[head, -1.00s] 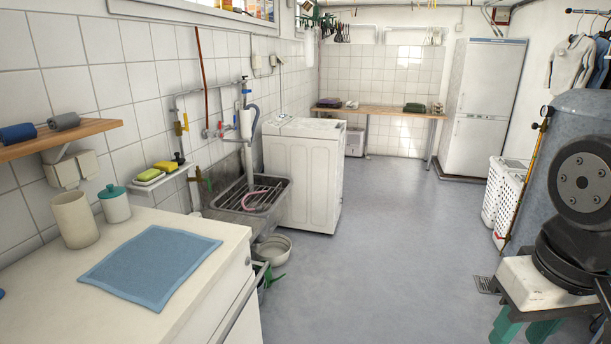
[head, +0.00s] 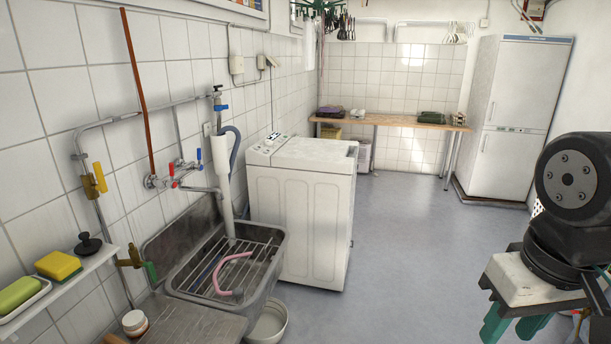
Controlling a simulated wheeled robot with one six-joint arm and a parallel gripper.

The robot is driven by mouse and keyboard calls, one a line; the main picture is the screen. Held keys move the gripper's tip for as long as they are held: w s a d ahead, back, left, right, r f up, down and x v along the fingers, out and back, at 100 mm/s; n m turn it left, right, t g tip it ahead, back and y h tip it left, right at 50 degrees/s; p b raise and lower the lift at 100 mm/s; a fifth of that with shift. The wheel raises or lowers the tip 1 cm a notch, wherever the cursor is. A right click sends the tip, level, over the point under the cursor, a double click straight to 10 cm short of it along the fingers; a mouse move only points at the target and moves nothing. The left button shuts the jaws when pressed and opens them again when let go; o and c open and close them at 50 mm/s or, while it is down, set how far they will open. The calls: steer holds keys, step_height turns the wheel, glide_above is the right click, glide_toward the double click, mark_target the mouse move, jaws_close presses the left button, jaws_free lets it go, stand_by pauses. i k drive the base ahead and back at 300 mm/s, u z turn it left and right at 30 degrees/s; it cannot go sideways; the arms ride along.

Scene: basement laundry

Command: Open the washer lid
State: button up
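The washer (head: 300,220) is a white top-loader standing against the left tiled wall, just beyond the sink. Its lid (head: 316,153) is the flat white top, and it lies shut. A control panel (head: 272,142) with a knob runs along the wall side of the top.
A grey sink (head: 240,285) with a wire rack and pink hose stands before the washer. A pale basin (head: 268,325) sits on the floor beside it. A wooden bench (head: 395,121) and white fridge (head: 508,110) stand at the back. The floor (head: 410,260) right of the washer is clear.

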mark_target(337, 155)
steer(key=z, duration=0.1)
steer(key=i, duration=2)
steer(key=z, duration=0.35)
steer(key=i, duration=1.5)
steer(key=z, duration=0.1)
